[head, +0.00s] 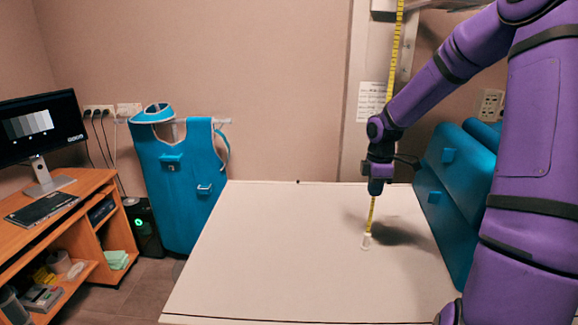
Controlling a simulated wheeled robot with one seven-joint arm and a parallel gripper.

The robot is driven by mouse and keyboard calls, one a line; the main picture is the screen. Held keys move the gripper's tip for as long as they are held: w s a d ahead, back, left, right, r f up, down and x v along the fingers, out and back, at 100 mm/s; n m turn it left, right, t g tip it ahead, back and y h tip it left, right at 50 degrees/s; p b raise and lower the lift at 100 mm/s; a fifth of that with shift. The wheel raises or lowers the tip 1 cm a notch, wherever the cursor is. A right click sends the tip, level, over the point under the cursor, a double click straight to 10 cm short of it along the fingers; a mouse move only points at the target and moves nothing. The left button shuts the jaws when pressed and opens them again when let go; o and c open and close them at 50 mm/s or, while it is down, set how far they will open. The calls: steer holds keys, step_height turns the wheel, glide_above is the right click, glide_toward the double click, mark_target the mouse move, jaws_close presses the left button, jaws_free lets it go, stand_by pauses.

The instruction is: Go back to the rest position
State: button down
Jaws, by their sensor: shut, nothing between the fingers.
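My purple arm reaches in from the right in the head view. My gripper (376,188) points down at its end, above the far right part of the white table (270,250). The gripper is small here; its fingers look shut, with nothing between them. A yellow tape (391,60) hangs from above and passes behind my wrist. It shows again below the gripper and ends in a pale weight (366,241) over the table. I cannot tell whether the weight touches the tabletop.
A blue apron (178,175) hangs by the wall at the table's left. A wooden desk (60,215) with a monitor (40,128) and a keyboard (42,207) is at the left. The table's left and middle are bare.

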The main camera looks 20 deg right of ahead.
steer(key=s+a+r+m+t+h, duration=0.1)
steer(key=s+a+r+m, duration=0.2)
steer(key=s+a+r, duration=0.35)
steer(key=s+a+r+m+t+h, duration=0.1)
steer(key=s+a+r+m+h, duration=0.2)
steer(key=a+r, duration=0.5)
steer(key=s+a+r+m+t+y, duration=0.1)
steer(key=s+a+r+m+y, duration=0.1)
steer(key=s, duration=0.6)
steer(key=s+a+r+m+t+y, duration=0.2)
steer(key=s+a+r+m, duration=0.2)
steer(key=s, duration=0.4)
steer(key=shift+a+r+m, duration=0.3)
steer(key=shift+r+m, duration=0.2)
steer(key=shift+r, duration=0.1)
